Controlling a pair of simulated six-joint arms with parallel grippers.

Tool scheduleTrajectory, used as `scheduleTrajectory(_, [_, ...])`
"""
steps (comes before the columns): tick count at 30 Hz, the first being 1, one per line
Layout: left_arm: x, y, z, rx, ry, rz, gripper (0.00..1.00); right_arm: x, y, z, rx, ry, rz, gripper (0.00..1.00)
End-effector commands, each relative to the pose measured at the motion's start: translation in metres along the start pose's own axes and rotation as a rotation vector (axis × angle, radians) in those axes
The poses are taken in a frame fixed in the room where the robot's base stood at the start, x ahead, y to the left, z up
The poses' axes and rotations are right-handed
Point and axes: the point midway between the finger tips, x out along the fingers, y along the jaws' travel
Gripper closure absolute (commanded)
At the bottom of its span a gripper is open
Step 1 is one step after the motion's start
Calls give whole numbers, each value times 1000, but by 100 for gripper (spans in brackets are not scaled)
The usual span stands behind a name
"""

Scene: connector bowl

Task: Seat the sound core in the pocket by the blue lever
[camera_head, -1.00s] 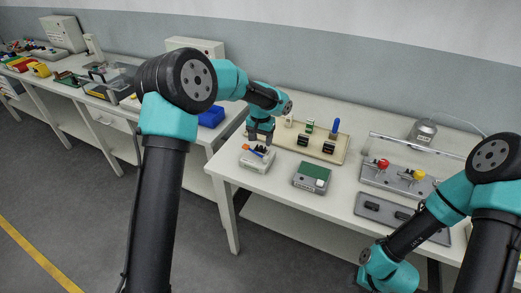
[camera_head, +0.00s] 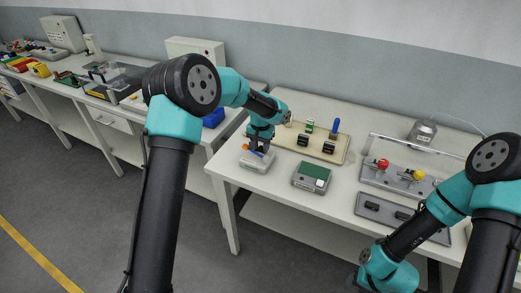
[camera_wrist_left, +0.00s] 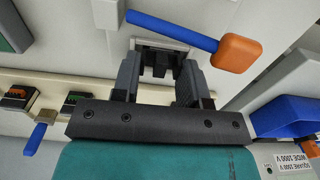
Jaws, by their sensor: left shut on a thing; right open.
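My left gripper (camera_head: 259,149) points down over a light grey box (camera_head: 263,164) near the table's front left edge. In the left wrist view its two fingers (camera_wrist_left: 158,72) are closed around a small dark core (camera_wrist_left: 157,66). The core is at the dark pocket in the box; how deep it sits is hidden by the fingers. The blue lever (camera_wrist_left: 172,30) with an orange knob (camera_wrist_left: 236,54) lies right beside the pocket. In the head view the fingers partly hide lever and pocket. My right arm's wrist is at the bottom edge; its fingers do not show.
A tan board (camera_head: 320,149) with black connectors and coloured handles stands just behind. A grey box with a green top (camera_head: 312,177) is to the right. A blue bin (camera_head: 214,117) lies left.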

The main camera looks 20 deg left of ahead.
Motion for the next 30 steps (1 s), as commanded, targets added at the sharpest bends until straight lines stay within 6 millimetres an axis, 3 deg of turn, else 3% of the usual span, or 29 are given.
scheduleTrajectory(6, [0, 0, 0, 0, 1, 0, 84, 0, 0, 0, 0, 0, 0, 57])
scheduleTrajectory(30, [-32, 0, 0, 0, 1, -1, 84, 0, 0, 0, 0, 0, 0, 57])
